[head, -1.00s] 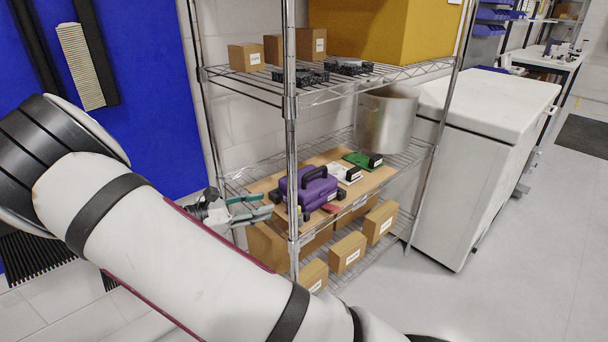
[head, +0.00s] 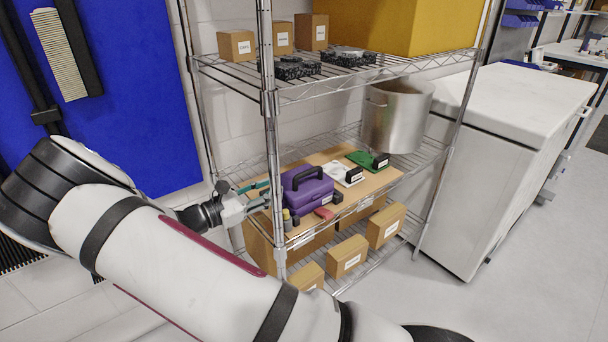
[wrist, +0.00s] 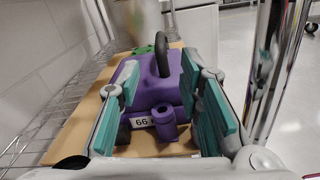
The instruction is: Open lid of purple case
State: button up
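The purple case (head: 302,196) lies on the wooden board of the middle rack shelf, with a dark handle on top. It looks closed. In the wrist view the case (wrist: 150,88) is straight ahead, its dark handle arching up. A purple latch-like part and a label marked "66" show at its near side. My gripper (head: 258,194) is at the left end of the case, behind the front rack post in the head view. In the wrist view my gripper (wrist: 165,115) is open, its teal fingers spread to either side of the near part of the case. I cannot tell whether they touch it.
A chrome rack post (head: 272,140) stands close to my gripper, and also shows at right in the wrist view (wrist: 272,60). White (head: 343,172) and green (head: 368,159) items, a red item (head: 324,213) and a pot (head: 396,117) share the shelf. Boxes sit below.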

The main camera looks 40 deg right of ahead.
aim_at(302, 173)
jog(key=d, duration=1.1)
jog(key=shift+w+d, duration=0.1)
jog(key=shift+w, duration=0.1)
grip_shut()
